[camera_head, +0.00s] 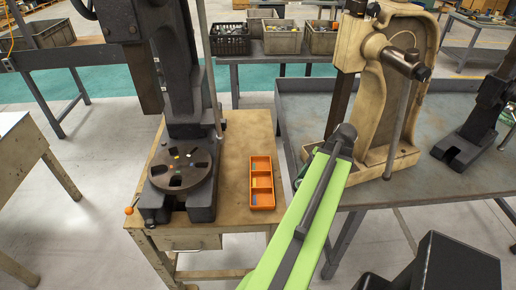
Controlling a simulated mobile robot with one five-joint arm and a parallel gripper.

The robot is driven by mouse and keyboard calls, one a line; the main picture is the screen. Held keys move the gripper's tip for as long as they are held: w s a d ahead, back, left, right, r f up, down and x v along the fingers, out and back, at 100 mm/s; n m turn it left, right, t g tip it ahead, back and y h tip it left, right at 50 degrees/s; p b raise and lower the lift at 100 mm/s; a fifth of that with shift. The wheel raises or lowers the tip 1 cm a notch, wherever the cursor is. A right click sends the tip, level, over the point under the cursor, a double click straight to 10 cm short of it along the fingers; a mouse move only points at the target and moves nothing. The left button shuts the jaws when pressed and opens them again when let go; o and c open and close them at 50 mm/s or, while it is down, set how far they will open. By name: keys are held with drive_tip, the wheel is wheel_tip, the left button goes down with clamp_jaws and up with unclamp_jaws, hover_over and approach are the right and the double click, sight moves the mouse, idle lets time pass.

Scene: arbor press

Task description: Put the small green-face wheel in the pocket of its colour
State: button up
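A round dark slotted plate (182,166) sits on the base of the dark press at the left. Tiny coloured spots show on it, one greenish and one yellow; they are too small to tell whether one is the small green-face wheel. An orange tray (262,205) with several compartments lies on the tan bench, right of the plate. Small bluish marks show inside it; I cannot make out a green pocket. My lime-green arm reaches up from the bottom middle, right of the tray. I cannot make out my gripper's fingers.
The tan bench top (235,140) is clear behind and around the tray. A beige press (385,80) stands on the grey table (300,100) to the right, close behind my arm. An orange knob (129,211) sticks out at the bench's left front corner.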

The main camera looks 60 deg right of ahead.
drive_tip(key=m+h+b, duration=0.3)
drive_tip(key=m, duration=0.5)
hover_over(261, 168)
wheel_tip(261, 168, down, 3)
drive_tip(key=shift+t, duration=0.4)
drive_tip(key=f+b, duration=0.4)
drive_tip(key=shift+d+f, duration=0.2)
drive_tip(key=shift+f, duration=0.1)
drive_tip(key=shift+r, duration=0.1)
drive_tip(key=o, duration=1.6)
